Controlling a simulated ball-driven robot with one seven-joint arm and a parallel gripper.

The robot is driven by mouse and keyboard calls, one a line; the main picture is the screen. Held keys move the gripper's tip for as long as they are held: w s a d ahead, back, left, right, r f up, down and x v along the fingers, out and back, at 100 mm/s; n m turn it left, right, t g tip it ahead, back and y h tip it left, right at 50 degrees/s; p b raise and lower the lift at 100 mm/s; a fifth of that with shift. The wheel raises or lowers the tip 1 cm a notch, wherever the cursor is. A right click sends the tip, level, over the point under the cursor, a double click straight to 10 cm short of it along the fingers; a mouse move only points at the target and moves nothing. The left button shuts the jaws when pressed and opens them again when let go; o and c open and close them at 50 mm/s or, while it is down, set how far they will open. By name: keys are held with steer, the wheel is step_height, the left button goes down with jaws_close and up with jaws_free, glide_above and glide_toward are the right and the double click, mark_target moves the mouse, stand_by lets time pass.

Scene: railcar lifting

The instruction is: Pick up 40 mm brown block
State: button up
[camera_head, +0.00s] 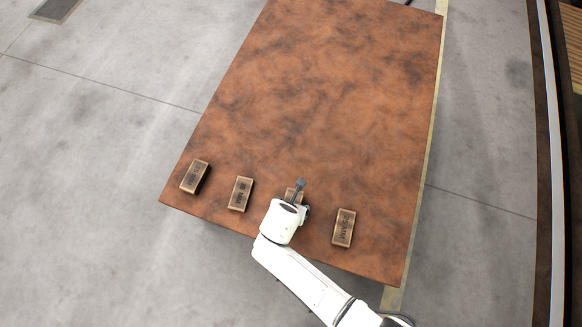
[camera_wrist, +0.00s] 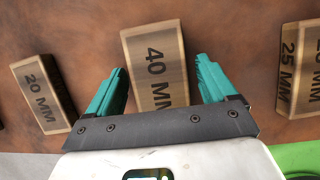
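The brown block marked 40 MM (camera_wrist: 158,66) stands between the two teal fingers of my gripper (camera_wrist: 162,85) in the wrist view. The fingers are apart, with a gap visible on each side of the block. The near end of the block is hidden behind the gripper's dark bar. In the head view, my gripper (camera_head: 299,186) is over the 40 mm block (camera_head: 290,193), which is mostly covered by my wrist. I cannot tell from these views how far the fingertips are above the tabletop.
The brown table (camera_head: 320,100) also holds a block marked 20 MM (camera_wrist: 44,94), left in the wrist view, and one marked 25 MM (camera_wrist: 300,68), right. In the head view, blocks stand at left (camera_head: 194,177), left of my gripper (camera_head: 240,194) and right (camera_head: 343,228). The table's far part is clear.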

steer(key=c, duration=1.1)
steer(key=shift+o, duration=0.2)
steer(key=shift+r, duration=0.1)
